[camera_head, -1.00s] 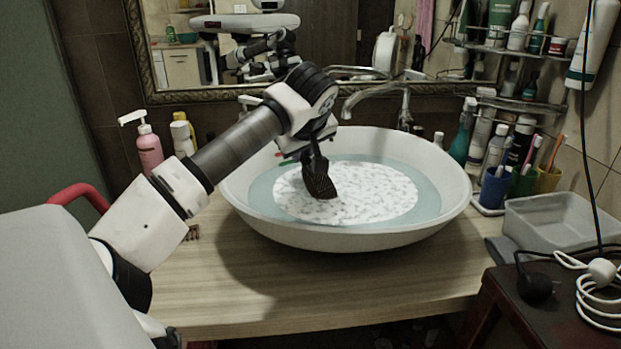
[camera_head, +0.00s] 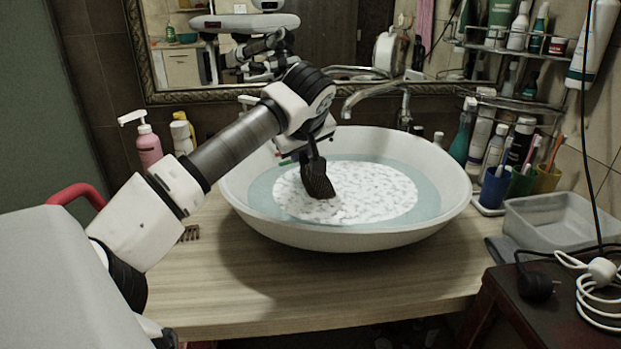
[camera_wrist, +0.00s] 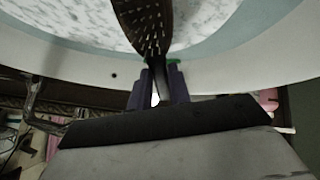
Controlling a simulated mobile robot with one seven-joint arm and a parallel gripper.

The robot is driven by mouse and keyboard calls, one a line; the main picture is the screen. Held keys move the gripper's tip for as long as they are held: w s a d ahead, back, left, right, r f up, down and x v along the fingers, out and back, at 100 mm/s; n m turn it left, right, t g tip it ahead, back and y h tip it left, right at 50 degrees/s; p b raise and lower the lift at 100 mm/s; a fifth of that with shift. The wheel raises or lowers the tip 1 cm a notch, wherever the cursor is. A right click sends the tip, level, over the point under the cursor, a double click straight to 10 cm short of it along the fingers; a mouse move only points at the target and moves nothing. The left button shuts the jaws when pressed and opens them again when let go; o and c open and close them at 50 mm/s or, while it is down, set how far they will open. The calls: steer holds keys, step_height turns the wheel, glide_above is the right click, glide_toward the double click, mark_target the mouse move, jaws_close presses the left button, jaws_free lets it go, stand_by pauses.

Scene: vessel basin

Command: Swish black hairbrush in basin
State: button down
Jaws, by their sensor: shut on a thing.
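The black hairbrush (camera_head: 318,177) hangs head-down from my gripper (camera_head: 303,153) over the white basin (camera_head: 350,237), left of its middle. The basin holds bluish water (camera_head: 425,195) with a white foamy patch (camera_head: 370,190). The brush head's lower end is at or just above the foam; I cannot tell whether it touches. In the wrist view the brush head (camera_wrist: 150,22) shows its bristles, and my gripper (camera_wrist: 158,85) is shut on its handle.
A faucet (camera_head: 378,95) reaches over the basin's back rim. A pink soap bottle (camera_head: 148,148) stands left. Cups with toothbrushes (camera_head: 494,188) and a clear plastic tub (camera_head: 560,222) are at right. A brown comb (camera_head: 190,233) lies left of the basin. The counter front (camera_head: 330,290) is clear.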

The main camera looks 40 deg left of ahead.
mark_target(303, 159)
steer(key=shift+w+d, duration=0.1)
steer(key=shift+w, duration=0.05)
stand_by(0.3)
steer(key=shift+s+a, duration=0.4)
steer(key=shift+s, duration=0.1)
steer(key=shift+w+d, duration=0.1)
steer(key=shift+w+d, duration=0.3)
steer(key=shift+w, duration=0.1)
steer(key=shift+r, duration=0.1)
step_height(303, 159, up, 12)
steer(key=p, duration=0.8)
steer(key=shift+p, duration=0.35)
stand_by(0.9)
